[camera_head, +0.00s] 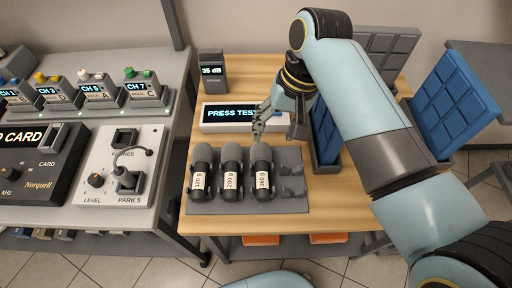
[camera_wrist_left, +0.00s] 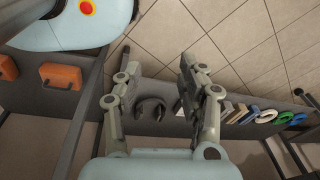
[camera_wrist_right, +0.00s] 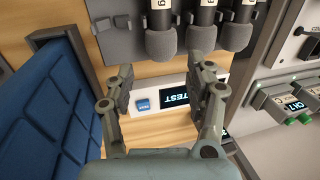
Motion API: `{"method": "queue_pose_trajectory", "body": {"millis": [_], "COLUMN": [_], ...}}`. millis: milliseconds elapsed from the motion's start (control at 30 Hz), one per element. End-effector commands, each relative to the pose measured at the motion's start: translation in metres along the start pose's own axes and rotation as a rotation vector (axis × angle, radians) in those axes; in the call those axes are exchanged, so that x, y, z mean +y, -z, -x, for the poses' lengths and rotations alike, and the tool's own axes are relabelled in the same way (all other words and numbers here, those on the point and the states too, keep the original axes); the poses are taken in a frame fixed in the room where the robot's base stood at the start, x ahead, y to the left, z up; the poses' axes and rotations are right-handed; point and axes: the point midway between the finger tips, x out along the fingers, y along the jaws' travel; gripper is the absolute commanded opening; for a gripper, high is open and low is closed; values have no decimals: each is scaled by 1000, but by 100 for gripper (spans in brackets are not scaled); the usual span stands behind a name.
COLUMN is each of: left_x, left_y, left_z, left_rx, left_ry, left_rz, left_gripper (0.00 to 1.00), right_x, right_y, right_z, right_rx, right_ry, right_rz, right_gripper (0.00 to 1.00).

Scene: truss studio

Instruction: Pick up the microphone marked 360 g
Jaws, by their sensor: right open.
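The microphone marked 360 g (camera_head: 263,165) lies rightmost of three in a grey cradle (camera_head: 292,204) on the wooden table. My right gripper (camera_head: 274,125) is open and empty, just behind and above the 360 g microphone's head. In the right wrist view, that microphone's dark head (camera_wrist_right: 161,43) is leftmost of the three, beyond the spread fingers; its label is mostly cut off. My left gripper (camera_wrist_left: 157,62) is open and empty above a shelf with dark headphones (camera_wrist_left: 150,108).
A PRESS TEST display box (camera_head: 235,115) and a 35 dB meter (camera_head: 212,72) stand behind the microphones. Blue padded panels (camera_head: 452,100) stand at right. A mixing desk with a PARK 5 panel (camera_head: 118,175) is at left. The cradle's right slots are empty.

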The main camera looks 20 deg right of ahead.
Motion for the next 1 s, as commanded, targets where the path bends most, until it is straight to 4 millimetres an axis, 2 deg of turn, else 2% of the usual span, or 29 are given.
{"method": "queue_pose_trajectory", "body": {"millis": [200,400,767,1000], "left_x": [1,1,1,1], "left_y": [-17,-33,-10,-11], "left_z": [-3,-4,-10,-10], "left_rx": [-22,-46,-12,-13], "left_ry": [-1,-1,0,0], "left_rz": [-1,-2,-1,-1], "left_gripper": [40,40,40,40], "right_x": [0,0,-1,-2], "right_y": [0,1,7,7], "right_z": [-35,-54,-102,-106], "right_rx": [-4,0,-3,-1], "right_ry": [-2,-1,-1,0], "right_rz": [0,0,0,0], "right_gripper": [55,55,55,55]}}
